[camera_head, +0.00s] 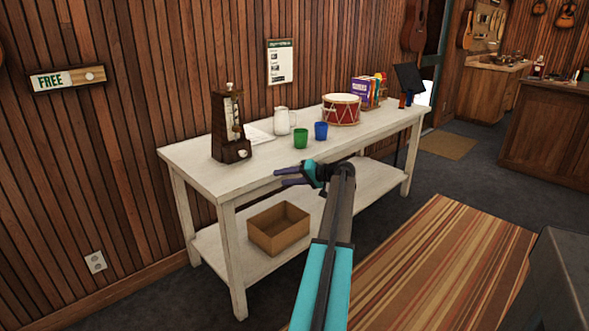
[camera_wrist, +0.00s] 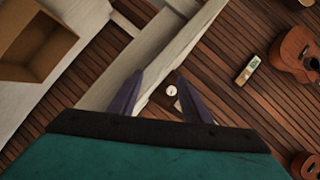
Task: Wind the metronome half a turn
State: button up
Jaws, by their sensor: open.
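The metronome (camera_head: 228,140) is a dark brown, upright wooden pyramid at the left end of the white table. Its pale scale and pendulum show on the front, and a small pale spot is low on its base. My gripper (camera_head: 277,177) is open and empty at the table's front edge, to the right of the metronome and apart from it. In the wrist view my gripper's two purple fingers (camera_wrist: 155,90) are spread. A small white round thing (camera_wrist: 171,91) shows between them; I cannot tell whether it belongs to the metronome.
On the white table (camera_head: 187,152) stand a white pitcher (camera_head: 284,121), a green cup (camera_head: 300,138), a blue cup (camera_head: 321,131) and a red drum (camera_head: 341,110). An open cardboard box (camera_head: 278,232) sits on the lower shelf. The wooden wall is behind; a striped rug (camera_head: 430,265) lies in front.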

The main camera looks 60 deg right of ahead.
jog(key=w+a+f+n+g+y, duration=0.15)
jog(key=w+a+f, duration=0.35)
jog(key=a+f, duration=0.55)
jog(key=w+a+f+g+y, duration=0.1)
jog(key=w+a+f+g, duration=0.25)
jog(key=a+f, duration=0.7)
jog(key=w+a+f+n+g+y, duration=0.1)
jog(key=w+a+f+g+y, duration=0.1)
jog(key=w+a+f, duration=0.8)
jog(key=s+a+f+n+g, duration=0.1)
jog(key=s+a+f+g, duration=0.35)
jog(key=a, duration=0.75)
jog(key=s+a+f+n+g, duration=0.1)
jog(key=s+a+f+n, duration=0.1)
jog(key=s+a+f, duration=0.75)
jog(key=s+a+f+n+g, duration=0.1)
jog(key=s+a+f+g, duration=0.2)
jog(key=a, duration=1.1)
jog(key=s+a+f+n+g+h, duration=0.1)
jog(key=s+a+f+n+h, duration=0.1)
jog(key=s+a, duration=0.3)
jog(key=s+a+f+n+g+h, duration=0.2)
jog(key=s+a+f+n+h, duration=0.1)
jog(key=s, duration=1.1)
jog(key=shift+s+a+f+h, duration=0.25)
jog(key=shift+a+h, duration=0.2)
jog(key=shift+a, duration=0.5)
jog(key=shift+g, duration=0.25)
